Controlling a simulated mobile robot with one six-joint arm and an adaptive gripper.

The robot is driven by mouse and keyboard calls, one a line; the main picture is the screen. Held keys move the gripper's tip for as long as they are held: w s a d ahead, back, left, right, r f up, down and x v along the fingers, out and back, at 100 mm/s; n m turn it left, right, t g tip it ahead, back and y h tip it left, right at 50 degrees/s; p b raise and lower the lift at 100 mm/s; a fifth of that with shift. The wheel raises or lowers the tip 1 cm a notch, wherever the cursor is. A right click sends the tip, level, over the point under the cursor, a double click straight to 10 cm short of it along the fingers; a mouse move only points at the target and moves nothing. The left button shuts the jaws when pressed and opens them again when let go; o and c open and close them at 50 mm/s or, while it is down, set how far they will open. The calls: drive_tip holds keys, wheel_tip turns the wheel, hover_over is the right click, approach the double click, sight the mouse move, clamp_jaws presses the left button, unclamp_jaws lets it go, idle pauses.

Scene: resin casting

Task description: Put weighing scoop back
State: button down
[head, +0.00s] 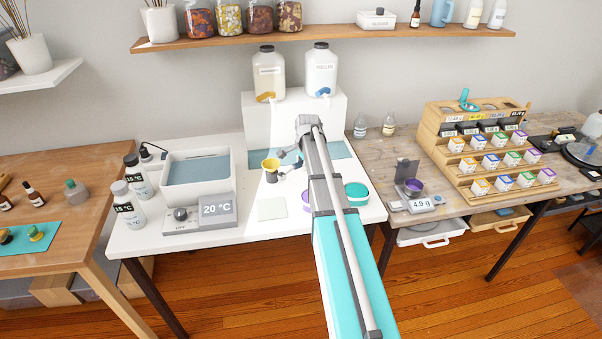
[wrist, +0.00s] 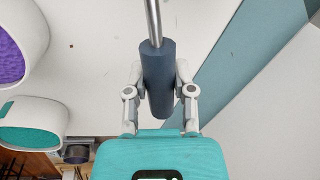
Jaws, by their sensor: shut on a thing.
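My gripper (wrist: 158,95) is shut on the dark slate handle of the weighing scoop (wrist: 158,75). A thin metal shaft runs up from the handle and out of the wrist view, so the far end is hidden there. In the head view my gripper (head: 284,167) is above the white table, left of the arm. A yellow bowl (head: 270,163) shows right at the fingers; I cannot tell for sure whether it is the scoop's head. The stepped wooden rack (head: 437,150) stands on the right bench, with a teal tool (head: 466,98) in its top row.
A digital scale (head: 421,204) reading 4.9 g holds a purple cup (head: 413,186). Purple and teal cups (head: 357,191) stand close to my arm. A water bath (head: 200,180) and bottles are at left. Two dispenser jugs (head: 321,70) stand behind on a white block.

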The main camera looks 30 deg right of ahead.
sight(300, 177)
drive_tip(key=shift+f, duration=0.1)
drive_tip(key=shift+w+f+b, duration=0.4)
drive_tip(key=shift+f+b, duration=0.1)
drive_tip(key=shift+b, duration=0.15)
drive_tip(key=shift+f+b, duration=1.4)
drive_tip(key=shift+f, duration=0.05)
drive_tip(key=shift+f, duration=0.15)
drive_tip(key=shift+c, duration=2.3)
unclamp_jaws()
drive_tip(key=shift+r, duration=0.2)
wheel_tip(300, 177, up, 12)
drive_tip(key=s+p, duration=0.2)
drive_tip(key=p, duration=0.9)
drive_tip(key=shift+s+p, duration=0.15)
drive_tip(key=shift+p, duration=0.25)
